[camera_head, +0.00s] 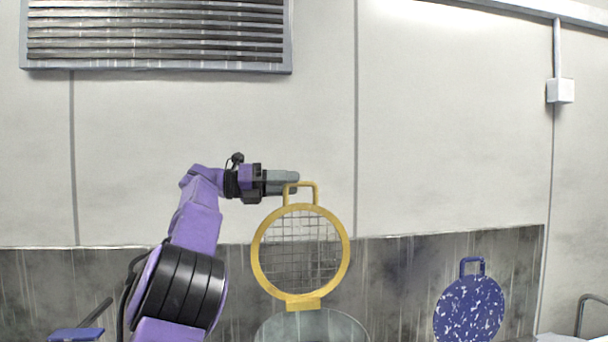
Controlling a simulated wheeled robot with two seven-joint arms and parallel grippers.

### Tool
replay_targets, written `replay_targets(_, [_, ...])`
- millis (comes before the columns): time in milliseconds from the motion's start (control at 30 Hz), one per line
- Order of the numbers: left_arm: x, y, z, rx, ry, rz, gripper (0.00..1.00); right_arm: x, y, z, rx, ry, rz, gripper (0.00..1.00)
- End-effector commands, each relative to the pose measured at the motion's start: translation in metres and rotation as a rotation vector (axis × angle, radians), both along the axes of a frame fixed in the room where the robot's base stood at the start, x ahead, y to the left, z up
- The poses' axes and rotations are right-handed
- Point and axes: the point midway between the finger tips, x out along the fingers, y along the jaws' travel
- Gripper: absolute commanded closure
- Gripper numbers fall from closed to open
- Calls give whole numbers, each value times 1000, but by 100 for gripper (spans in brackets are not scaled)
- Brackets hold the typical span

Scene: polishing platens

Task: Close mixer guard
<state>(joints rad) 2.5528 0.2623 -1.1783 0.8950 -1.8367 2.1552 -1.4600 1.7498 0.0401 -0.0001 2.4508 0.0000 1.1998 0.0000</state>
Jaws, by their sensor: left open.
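The mixer guard (257,262) is a yellow ring with a wire mesh, a hinge block at its bottom and a yellow loop handle on top. It stands upright, raised above the pale round mixer bowl (312,326), whose lower part is cut off by the picture edge. My left gripper (292,183) is open, with its grey fingers pointing right at the guard's handle. The fingers overlap the handle's upper left side; I cannot tell whether they touch it. My right gripper is not in view.
A blue speckled disc (468,310) with a loop handle stands upright at the lower right. A stained grey panel (400,270) runs along the wall behind. A louvred vent (155,35) and a white box (560,91) are on the wall. The space above the guard is free.

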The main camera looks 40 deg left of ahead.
Motion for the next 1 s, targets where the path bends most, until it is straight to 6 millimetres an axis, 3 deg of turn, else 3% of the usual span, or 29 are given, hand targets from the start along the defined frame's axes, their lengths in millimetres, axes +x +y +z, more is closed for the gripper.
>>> replay_targets(33, [8,-7,5,-1,4,0,60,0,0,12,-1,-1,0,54])
replay_targets(200, [25,-20,3,0,2,2,60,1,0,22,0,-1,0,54])
replay_targets(500, [29,-23,-1,-1,-1,3,60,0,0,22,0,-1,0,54])
replay_targets(533, [29,-23,-1,-1,-1,3,63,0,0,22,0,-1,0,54])
replay_targets(633, [29,-23,-1,0,0,3,96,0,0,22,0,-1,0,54])
replay_targets(667, [29,-23,0,0,0,3,100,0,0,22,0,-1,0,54])
replay_targets(1000, [33,-35,-3,17,-13,-11,100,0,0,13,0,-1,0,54])
